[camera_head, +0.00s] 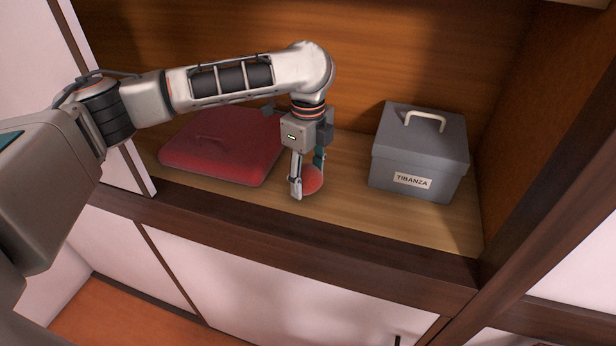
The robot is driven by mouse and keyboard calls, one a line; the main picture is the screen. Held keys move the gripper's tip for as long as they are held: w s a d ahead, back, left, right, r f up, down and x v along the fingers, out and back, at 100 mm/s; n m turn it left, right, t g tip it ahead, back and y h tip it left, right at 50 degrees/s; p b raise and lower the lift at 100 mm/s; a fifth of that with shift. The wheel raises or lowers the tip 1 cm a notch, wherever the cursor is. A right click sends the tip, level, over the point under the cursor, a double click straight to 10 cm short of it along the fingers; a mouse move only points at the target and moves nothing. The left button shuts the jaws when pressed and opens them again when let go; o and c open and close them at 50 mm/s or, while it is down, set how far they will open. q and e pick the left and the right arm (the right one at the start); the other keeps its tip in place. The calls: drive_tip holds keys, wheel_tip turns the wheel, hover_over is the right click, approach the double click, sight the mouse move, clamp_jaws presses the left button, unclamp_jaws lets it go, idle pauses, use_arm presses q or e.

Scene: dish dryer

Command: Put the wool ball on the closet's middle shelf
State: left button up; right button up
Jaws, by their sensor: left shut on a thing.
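The wool ball (313,181) is a small red ball, partly hidden by my gripper's fingers. My left gripper (307,185) points down and is shut on it. The ball is at the closet's wooden shelf (345,220), between a red case and a grey box. I cannot tell whether the ball touches the shelf board. My right gripper is not in view.
A flat red case (225,145) with a handle lies to the left on the shelf. A grey lidded box (418,155) labelled TIBANZA stands to the right. A dark front edge (290,236) runs along the shelf. Bare board shows in front of the box.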

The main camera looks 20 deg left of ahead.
sight(308, 167)
use_arm(q)
drive_tip(key=shift+w+f, duration=0.2)
drive_tip(key=shift+w, duration=0.05)
drive_tip(key=shift+f, duration=0.15)
drive_tip(key=o, duration=1.1)
drive_tip(key=shift+c, duration=0.2)
drive_tip(key=shift+r, duration=3.95)
